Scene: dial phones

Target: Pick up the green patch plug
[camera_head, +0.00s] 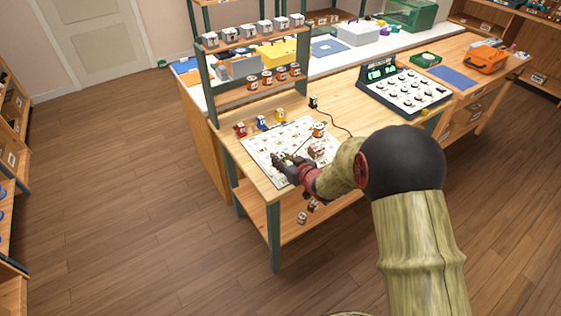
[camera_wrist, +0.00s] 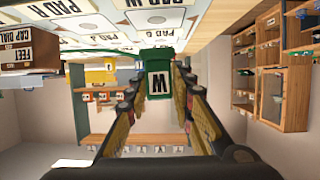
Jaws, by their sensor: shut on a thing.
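The green patch plug (camera_wrist: 157,85), with a white letter label, sits between the fingers of my gripper (camera_wrist: 160,95) in the wrist view. The fingers are shut on its sides. In the head view my gripper (camera_head: 284,163) is low over the white pad sheet (camera_head: 262,150) on the wooden bench, and the plug is mostly hidden there by the gripper. I cannot tell whether the plug still touches the sheet.
A red plug (camera_head: 240,129), a blue plug (camera_head: 261,122) and a yellow plug (camera_head: 281,115) stand along the sheet's back edge. A black plug (camera_head: 313,102) with a cord is behind. A brown block (camera_head: 317,150) is right of my gripper. A button console (camera_head: 405,90) stands further right.

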